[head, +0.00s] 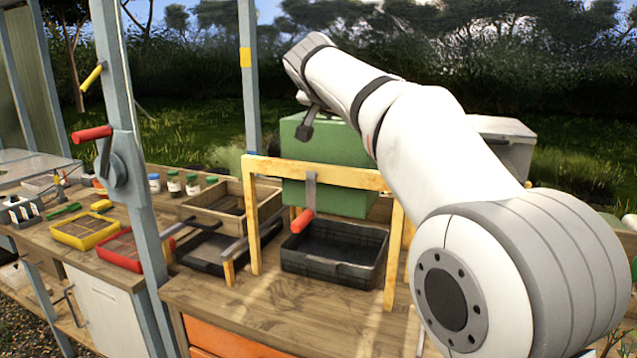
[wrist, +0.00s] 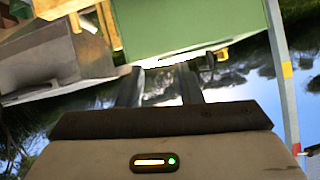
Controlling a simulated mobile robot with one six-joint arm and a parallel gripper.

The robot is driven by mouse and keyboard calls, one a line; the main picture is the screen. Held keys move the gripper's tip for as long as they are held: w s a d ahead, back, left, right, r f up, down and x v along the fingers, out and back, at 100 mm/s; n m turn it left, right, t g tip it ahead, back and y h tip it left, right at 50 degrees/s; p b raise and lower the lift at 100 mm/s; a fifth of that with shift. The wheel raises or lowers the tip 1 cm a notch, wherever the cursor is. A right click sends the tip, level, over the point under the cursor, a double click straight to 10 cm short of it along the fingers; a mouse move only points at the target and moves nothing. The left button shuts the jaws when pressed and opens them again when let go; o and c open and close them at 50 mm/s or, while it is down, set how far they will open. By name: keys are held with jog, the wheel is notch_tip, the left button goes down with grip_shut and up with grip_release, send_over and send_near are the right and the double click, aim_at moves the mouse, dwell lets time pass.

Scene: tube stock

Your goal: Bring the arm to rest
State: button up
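My white arm reaches up and across the right half of the head view, with its far end raised above the workbench in front of the green box. Only a small dark part of my gripper shows there, below the arm's end; the rest is hidden. In the wrist view my gripper (wrist: 160,82) has its two dark fingers apart, with bright sky between them and nothing held.
The green box (head: 337,197) stands behind a yellow wooden frame (head: 330,173) and a black tray (head: 335,270). A grey post (head: 250,80) rises nearby. A grey box (wrist: 45,62) shows in the wrist view. Trays and jars line the bench to the left.

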jog(key=s+d+f+n+g+y, duration=0.1)
jog(key=s+d+f+g, duration=0.15)
jog(key=s+f, duration=0.4)
jog(key=s+d+f+n+g, duration=0.1)
jog(key=s+d+f, duration=0.3)
jog(key=s+f, duration=0.25)
jog(key=s+d+f+n+g+y, duration=0.1)
jog(key=s+d+f+n+g, duration=0.15)
jog(key=s+f, duration=0.35)
jog(key=s+d+f+n+g+y, duration=0.1)
jog(key=s+d+f+g, duration=0.1)
jog(key=s+f, duration=1.5)
jog(key=shift+s+g, duration=0.25)
jog(key=shift+g, duration=0.35)
jog(key=shift+s+a, duration=0.1)
jog(key=shift+s, duration=0.05)
